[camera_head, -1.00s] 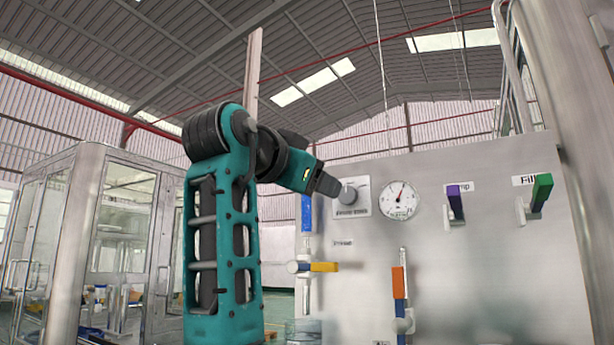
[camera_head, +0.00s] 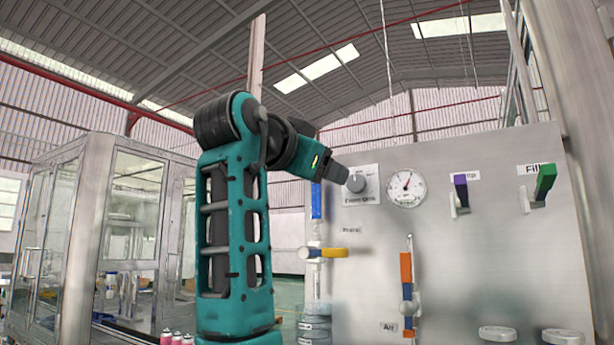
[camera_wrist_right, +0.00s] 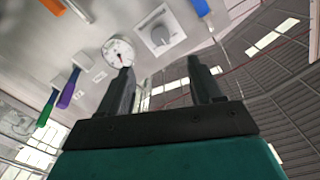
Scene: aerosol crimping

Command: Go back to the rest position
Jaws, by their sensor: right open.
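My right arm rises at centre-left in the head view, its teal links side-on. Its gripper (camera_head: 338,172) points at the panel and overlaps the grey round knob (camera_head: 356,183) in the picture; whether it touches cannot be told there. In the right wrist view the two dark fingers (camera_wrist_right: 160,68) stand apart with nothing between them. The knob (camera_wrist_right: 156,32) and the dial gauge (camera_wrist_right: 118,52) show beyond the fingertips. My left gripper is in neither view.
The grey panel (camera_head: 465,245) fills the right side, with protruding purple (camera_head: 460,188), green (camera_head: 545,182), yellow (camera_head: 334,252) and orange (camera_head: 405,267) handles. A glass-walled cabinet (camera_head: 130,190) stands at left. Red-and-white cans (camera_head: 176,339) show low beside my arm.

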